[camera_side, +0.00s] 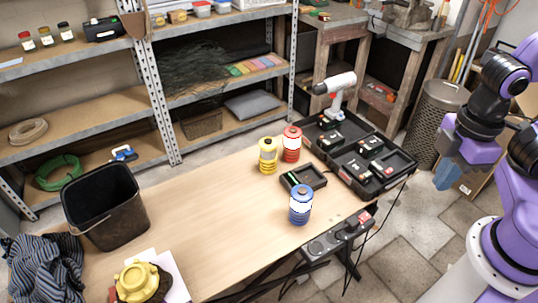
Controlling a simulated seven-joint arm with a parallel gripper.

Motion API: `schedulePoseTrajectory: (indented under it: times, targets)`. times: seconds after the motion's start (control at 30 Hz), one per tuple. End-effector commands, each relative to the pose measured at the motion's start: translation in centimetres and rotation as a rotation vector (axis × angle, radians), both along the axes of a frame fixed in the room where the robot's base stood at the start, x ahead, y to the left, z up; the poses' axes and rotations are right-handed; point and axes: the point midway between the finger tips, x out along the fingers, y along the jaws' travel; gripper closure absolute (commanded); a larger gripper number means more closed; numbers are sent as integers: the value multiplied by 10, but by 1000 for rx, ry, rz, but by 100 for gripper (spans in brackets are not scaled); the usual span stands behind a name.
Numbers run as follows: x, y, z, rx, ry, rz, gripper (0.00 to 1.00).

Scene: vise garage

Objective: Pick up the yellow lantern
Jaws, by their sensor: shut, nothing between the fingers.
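The yellow lantern (268,156) stands upright on the wooden table, near its back edge. A red lantern (291,144) stands just to its right, very close to it. A blue lantern (300,205) stands nearer the front edge of the table. My gripper (447,174) is at the right, off the table and well away from the lanterns. It is shut and holds nothing.
A small black tray (303,178) lies between the lanterns, and a large black tray (342,138) with several items and a drill (338,90) is at the right end. A black bucket (105,212) and yellow object (139,280) are at the left. The table's middle (215,215) is clear.

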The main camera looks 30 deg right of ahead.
Motion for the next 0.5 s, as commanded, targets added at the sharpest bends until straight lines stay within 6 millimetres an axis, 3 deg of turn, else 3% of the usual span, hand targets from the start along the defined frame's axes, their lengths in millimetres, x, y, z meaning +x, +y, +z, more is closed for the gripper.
schedulePoseTrajectory:
  times: [0.17, 0.43, 0.5]
  targets:
    - [0, 0, 0, 0, 0, 0, 97]
    - [0, 0, 0, 0, 0, 0, 9]
    - [0, 0, 0, 0, 0, 0, 6]
